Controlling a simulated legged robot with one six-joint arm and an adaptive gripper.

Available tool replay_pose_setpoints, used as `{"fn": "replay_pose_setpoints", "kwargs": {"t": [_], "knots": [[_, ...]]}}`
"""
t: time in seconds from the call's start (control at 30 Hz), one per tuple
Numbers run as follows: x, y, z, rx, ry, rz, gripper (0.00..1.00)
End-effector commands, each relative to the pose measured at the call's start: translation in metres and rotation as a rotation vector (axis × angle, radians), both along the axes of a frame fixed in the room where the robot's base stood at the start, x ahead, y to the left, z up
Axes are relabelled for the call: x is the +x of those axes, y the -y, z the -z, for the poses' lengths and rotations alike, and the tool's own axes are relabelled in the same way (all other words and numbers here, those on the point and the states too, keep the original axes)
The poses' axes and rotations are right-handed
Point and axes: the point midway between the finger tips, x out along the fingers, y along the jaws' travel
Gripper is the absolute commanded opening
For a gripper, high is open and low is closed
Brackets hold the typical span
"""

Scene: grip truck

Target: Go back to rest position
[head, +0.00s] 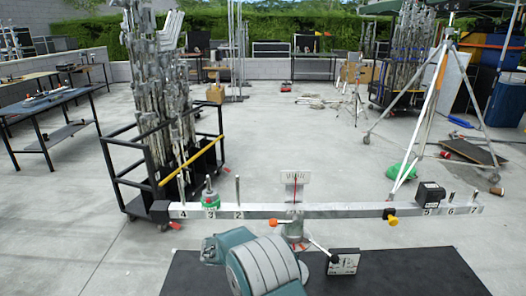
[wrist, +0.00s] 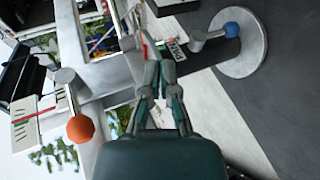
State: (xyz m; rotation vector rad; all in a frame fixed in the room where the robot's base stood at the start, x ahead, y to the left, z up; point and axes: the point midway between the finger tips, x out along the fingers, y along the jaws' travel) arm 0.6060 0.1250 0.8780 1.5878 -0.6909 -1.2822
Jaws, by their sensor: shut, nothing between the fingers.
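My gripper (wrist: 159,52) shows in the wrist view with its two fingers drawn together and nothing between them. In the head view my teal arm is at the bottom centre, and the gripper cannot be made out there. Close to the fingertips in the wrist view is a small white sign (wrist: 174,50). An orange ball knob (wrist: 80,128) is to the left of the fingers.
A long numbered bar (head: 335,211) crosses in front of me, carrying a green piece (head: 210,200) and a black box (head: 430,194). A dark top (head: 410,275) lies below it. A loaded cart (head: 118,178) stands left, a tripod (head: 433,95) right.

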Motion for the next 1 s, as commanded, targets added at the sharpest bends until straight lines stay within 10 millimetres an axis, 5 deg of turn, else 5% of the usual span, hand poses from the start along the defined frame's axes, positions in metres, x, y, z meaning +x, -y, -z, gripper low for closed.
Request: {"fn": "replay_pose_setpoints", "kwargs": {"t": [0.1,0.5,1.0], "knots": [[-0.013,0.023,-0.04,0.088,-0.027,0.048,0.0],[-0.086,0.086,-0.14,0.401,-0.086,0.142,0.0],[-0.213,0.128,-0.214,0.791,-0.024,0.143,0.0]]}}
